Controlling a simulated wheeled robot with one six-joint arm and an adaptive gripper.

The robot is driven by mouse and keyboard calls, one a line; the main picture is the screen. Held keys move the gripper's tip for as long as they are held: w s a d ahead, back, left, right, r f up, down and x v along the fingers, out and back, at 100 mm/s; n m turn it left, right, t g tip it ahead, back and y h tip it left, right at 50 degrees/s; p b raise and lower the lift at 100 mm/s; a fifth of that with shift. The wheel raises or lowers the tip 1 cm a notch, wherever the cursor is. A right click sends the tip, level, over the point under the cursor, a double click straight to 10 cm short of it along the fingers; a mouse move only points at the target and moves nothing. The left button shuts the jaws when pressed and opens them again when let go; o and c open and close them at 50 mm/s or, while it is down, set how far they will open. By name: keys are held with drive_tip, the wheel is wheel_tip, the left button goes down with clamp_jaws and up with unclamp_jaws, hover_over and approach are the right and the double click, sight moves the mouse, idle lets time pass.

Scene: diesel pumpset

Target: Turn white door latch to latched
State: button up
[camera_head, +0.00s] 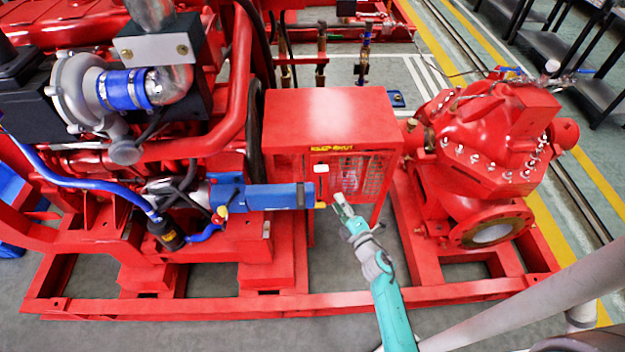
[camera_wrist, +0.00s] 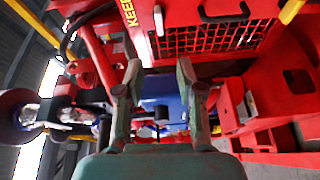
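The white door latch (camera_head: 321,169) is a small white piece on the front of the red guard box, left of its mesh door. In the wrist view a small white piece (camera_wrist: 158,20), apparently the same latch, shows at the top beside the mesh. My gripper (camera_head: 340,205) is below and slightly right of the latch, apart from it. In the wrist view my gripper (camera_wrist: 158,72) has its two fingers spread with a clear gap and nothing between them. The latch's exact turn angle is too small to tell.
The red guard box (camera_head: 330,115) has a mesh panel (camera_head: 350,176) with yellow lettering above it. A blue cylinder (camera_head: 265,197) sticks out left of my gripper. The red pump (camera_head: 490,140) stands to the right. The red base rail (camera_head: 300,303) runs along the front, with grey floor before it.

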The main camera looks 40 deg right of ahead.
sight(323, 171)
drive_tip(key=shift+n, duration=0.6)
drive_tip(key=w+d, duration=0.1)
drive_tip(key=w, duration=0.3)
drive_tip(key=w+d, duration=0.1)
drive_tip(key=w, duration=0.3)
drive_tip(key=w+d, duration=0.1)
drive_tip(key=w, duration=0.3)
drive_tip(key=shift+w+d, duration=0.25)
drive_tip(key=shift+w, duration=0.15)
drive_tip(key=shift+c, duration=0.2)
clamp_jaws()
